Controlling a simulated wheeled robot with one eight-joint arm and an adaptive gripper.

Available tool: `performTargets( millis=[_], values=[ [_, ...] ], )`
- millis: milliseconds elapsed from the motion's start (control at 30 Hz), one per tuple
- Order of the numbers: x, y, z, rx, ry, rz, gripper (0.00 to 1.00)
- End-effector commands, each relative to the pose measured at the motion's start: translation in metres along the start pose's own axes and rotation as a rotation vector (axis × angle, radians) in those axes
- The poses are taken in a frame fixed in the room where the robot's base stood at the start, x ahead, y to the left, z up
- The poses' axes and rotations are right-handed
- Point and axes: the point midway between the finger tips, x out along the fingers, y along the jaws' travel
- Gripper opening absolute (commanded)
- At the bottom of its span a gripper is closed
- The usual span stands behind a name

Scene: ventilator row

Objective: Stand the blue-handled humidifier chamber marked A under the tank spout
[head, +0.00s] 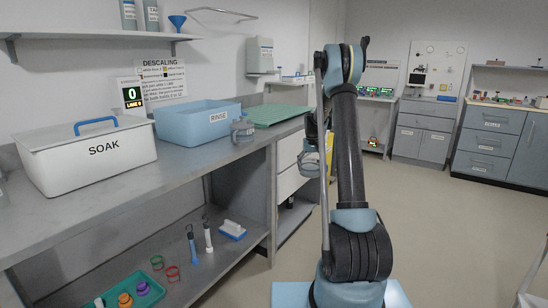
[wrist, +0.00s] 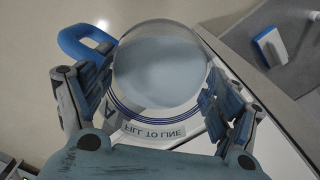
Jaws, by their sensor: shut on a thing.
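A clear, round humidifier chamber (wrist: 165,75) with a blue handle (wrist: 82,38) fills the middle of the wrist view. Its label carries the letter A and "FILL TO LINE", seen upside down. My gripper (wrist: 155,100) is shut on this chamber, with one finger on each side of it. In the head view the held chamber (head: 309,163) is partly hidden behind my arm, off the front of the counter and above the floor. A grey-white wall box (head: 260,55) hangs above the back of the counter; I cannot make out a spout or confirm it is the tank.
The counter (head: 190,172) carries a white SOAK box (head: 90,165), a blue RINSE tub (head: 198,128), another jug-like chamber (head: 243,131) and a green mat (head: 275,114). The lower shelf holds brushes and a green tray (head: 133,292). Open floor lies to the right.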

Motion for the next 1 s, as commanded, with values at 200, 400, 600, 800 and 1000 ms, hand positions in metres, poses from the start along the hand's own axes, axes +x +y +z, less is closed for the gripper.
performTargets(
  millis=[200, 400, 600, 800, 1000],
  values=[
    [0.051, 0.000, 0.046, 0.000, 0.000, 0.000, 0.48],
    [0.089, 0.000, 0.093, 0.000, 0.000, 0.000, 0.48],
    [0.114, 0.000, 0.133, 0.000, 0.000, 0.000, 0.48],
    [0.125, 0.000, 0.154, 0.000, 0.000, 0.000, 0.48],
    [0.127, 0.000, 0.158, 0.000, 0.000, 0.000, 0.48]
  ],
)
